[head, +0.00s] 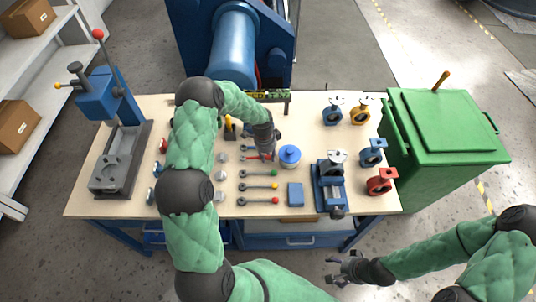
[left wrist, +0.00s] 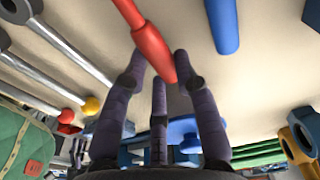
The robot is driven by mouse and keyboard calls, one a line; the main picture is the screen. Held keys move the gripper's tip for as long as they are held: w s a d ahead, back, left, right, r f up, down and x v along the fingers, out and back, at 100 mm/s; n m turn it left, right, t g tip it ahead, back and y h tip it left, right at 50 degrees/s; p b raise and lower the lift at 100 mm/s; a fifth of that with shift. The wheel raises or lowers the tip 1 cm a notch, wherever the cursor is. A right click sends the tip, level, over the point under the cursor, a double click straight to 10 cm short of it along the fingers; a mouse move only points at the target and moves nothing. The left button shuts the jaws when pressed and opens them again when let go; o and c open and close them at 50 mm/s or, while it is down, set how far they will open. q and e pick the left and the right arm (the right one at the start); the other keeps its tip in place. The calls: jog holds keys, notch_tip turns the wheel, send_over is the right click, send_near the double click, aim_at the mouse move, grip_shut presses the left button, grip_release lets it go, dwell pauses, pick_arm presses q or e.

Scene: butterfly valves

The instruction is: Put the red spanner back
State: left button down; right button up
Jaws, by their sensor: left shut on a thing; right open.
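The red spanner (head: 256,157) is at the middle of the workbench (head: 308,115), in a row with other hand tools. My left gripper (head: 267,155) points down over it and is shut on it. In the left wrist view the red handle (left wrist: 150,38) runs between the dark fingers (left wrist: 160,72) near their tips. The gripper hides part of the spanner in the head view, and I cannot tell whether it is clear of the bench top. My right gripper (head: 344,268) is open and empty, out in front of the bench's front edge.
A blue-handled tool (left wrist: 222,24) lies close beside the red one. Rods with green, yellow and red knobs (head: 275,186) lie nearer the front. A blue round part (head: 289,156) stands just right of my left gripper. A vise (head: 329,186) and several valves (head: 371,152) stand further right.

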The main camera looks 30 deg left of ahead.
pick_arm(q)
jog(key=shift+f, duration=0.4)
jog(key=c, duration=0.9)
grip_release()
jog(key=shift+r, duration=0.15)
jog(key=shift+r+p, duration=2.1)
jog(key=shift+r, duration=1.3)
